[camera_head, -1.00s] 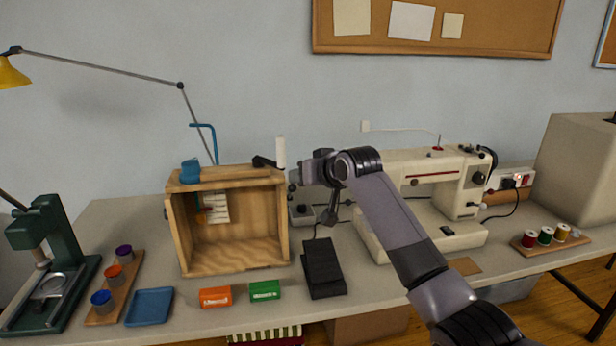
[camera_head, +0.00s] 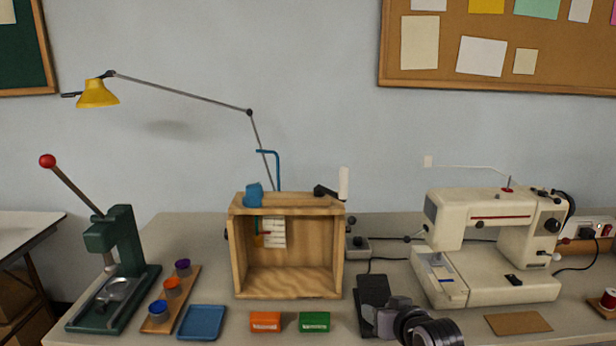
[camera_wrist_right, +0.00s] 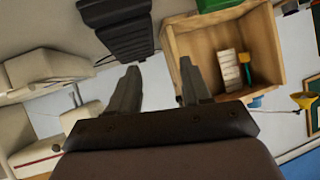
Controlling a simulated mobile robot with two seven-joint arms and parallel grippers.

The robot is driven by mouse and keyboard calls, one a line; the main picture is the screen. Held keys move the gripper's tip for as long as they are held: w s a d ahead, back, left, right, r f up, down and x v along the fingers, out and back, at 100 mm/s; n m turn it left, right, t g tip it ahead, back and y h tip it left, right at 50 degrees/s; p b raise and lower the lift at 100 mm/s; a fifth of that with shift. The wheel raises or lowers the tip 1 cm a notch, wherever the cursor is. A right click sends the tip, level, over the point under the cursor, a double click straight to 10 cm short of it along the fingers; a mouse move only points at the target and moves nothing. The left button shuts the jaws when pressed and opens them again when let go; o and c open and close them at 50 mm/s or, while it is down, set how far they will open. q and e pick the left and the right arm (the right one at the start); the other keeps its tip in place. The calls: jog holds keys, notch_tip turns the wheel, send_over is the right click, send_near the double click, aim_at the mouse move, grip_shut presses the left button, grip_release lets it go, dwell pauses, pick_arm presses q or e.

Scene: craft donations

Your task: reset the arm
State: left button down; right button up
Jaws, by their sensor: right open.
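My right arm (camera_head: 427,327) shows only at the bottom edge of the head view, low in front of the table and overlapping the black foot pedal. In the right wrist view my right gripper (camera_wrist_right: 158,84) has its two fingers spread apart with nothing between them. It points towards the table, with the wooden box (camera_wrist_right: 205,37) and the black pedal (camera_wrist_right: 118,28) beyond the fingertips. The fingertips do not show clearly in the head view. My left gripper is in neither view.
The open wooden box (camera_head: 238,255) stands mid-table, with the orange block (camera_head: 265,321), green block (camera_head: 314,321) and blue tray (camera_head: 202,322) in front. The sewing machine (camera_head: 500,265) is at right. A green press (camera_head: 120,265) and lamp (camera_head: 97,95) are at left.

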jog(key=s+d+f, duration=0.3)
jog(key=s+f, duration=0.9)
jog(key=s, duration=0.4)
jog(key=s+d+f+n+g+h, duration=0.1)
jog(key=s+f, duration=0.2)
jog(key=s, duration=1.4)
jog(key=shift+d+f, duration=0.15)
